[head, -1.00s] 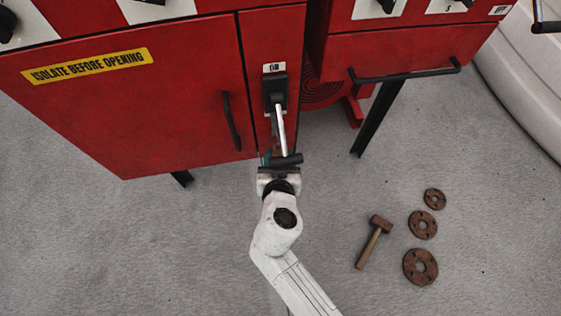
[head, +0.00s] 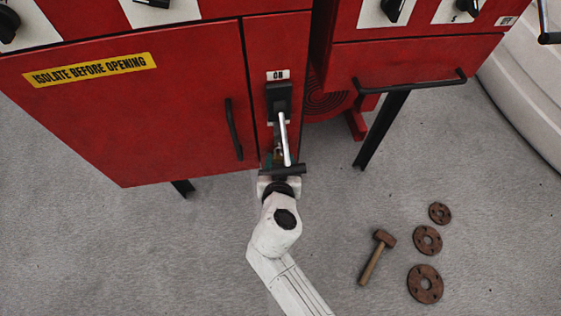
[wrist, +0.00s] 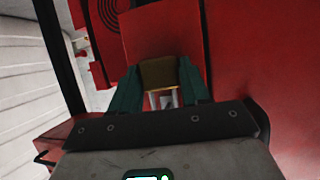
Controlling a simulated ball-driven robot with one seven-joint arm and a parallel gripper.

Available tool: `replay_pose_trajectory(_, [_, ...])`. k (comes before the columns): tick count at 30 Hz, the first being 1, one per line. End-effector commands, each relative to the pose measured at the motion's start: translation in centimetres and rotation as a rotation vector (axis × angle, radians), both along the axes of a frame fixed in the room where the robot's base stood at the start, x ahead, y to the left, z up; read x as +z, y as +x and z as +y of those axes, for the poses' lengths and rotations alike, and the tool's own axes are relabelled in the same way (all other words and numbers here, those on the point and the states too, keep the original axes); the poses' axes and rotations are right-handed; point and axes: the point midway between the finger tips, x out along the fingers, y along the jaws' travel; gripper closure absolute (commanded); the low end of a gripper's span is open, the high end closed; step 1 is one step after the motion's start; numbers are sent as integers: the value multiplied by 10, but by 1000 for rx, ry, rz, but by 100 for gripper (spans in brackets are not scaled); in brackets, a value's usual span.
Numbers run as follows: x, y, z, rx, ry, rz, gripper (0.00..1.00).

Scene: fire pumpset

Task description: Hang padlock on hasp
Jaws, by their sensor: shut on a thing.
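My gripper (head: 278,160) is at the lower end of the narrow red panel, below the switch with the silver lever (head: 284,138). The lever partly covers it in the head view. In the wrist view its two green fingers (wrist: 160,88) are shut on the brownish padlock body (wrist: 158,73), one finger on each side. Pale grey metal (wrist: 165,99) shows between the fingers below the body; I cannot tell whether it is shackle or hasp. The hasp is not clearly visible, and I cannot tell whether the padlock touches it.
The red cabinet door (head: 130,110) with a black handle (head: 234,130) is left of the panel. A black bar handle (head: 410,80) juts out at right. A hammer (head: 377,257) and rusty flanges (head: 425,284) lie on the grey floor, right of my arm.

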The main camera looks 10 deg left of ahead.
Motion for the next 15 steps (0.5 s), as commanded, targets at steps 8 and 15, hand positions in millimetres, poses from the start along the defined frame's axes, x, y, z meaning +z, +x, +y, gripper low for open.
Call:
replay_pose_trajectory(8, [-1,5,-1,-4,6,1,100])
replay_pose_trajectory(15, [-1,5,-1,-4,7,2,43])
